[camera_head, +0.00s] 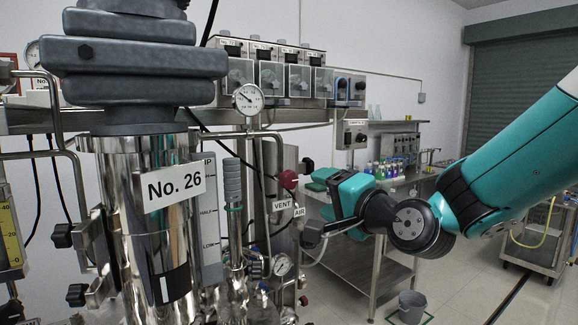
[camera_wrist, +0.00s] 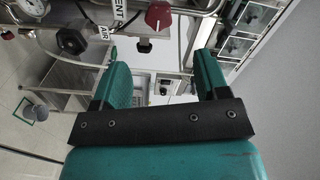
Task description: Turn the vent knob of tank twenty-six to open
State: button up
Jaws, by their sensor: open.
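Tank No. 26 (camera_head: 178,250) is the shiny steel vessel at the left in the head view, with its number on a white label. A red knob (camera_head: 289,178) sits on the pipework to its right, above the VENT tag (camera_head: 281,205) and AIR tag (camera_head: 299,211). In the wrist view the red knob (camera_wrist: 158,16) is at the top, beside the VENT tag. A black knob (camera_wrist: 72,41) lies left of the AIR tag there. My gripper (camera_head: 317,205) is open and empty, right of the red knob. In the wrist view its jaws (camera_wrist: 162,64) are apart from it.
Pipes, a gauge (camera_head: 248,99) and another gauge (camera_head: 283,264) crowd the skid around the knobs. A steel bench (camera_head: 372,255) with bottles stands behind my arm. A grey bucket (camera_head: 411,306) is on the floor. A cart (camera_head: 535,255) stands at the right.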

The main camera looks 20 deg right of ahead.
aim_at(291, 181)
jog(key=p+x, duration=0.5)
jog(key=x, duration=0.6)
jog(key=shift+w+a, duration=0.15)
jog(key=shift+w, duration=0.15)
jog(key=shift+w+a+f+p, duration=0.1)
jog(key=shift+w+a+p, duration=0.05)
jog(key=shift+w+p, duration=0.35)
jog(key=c, duration=0.9)
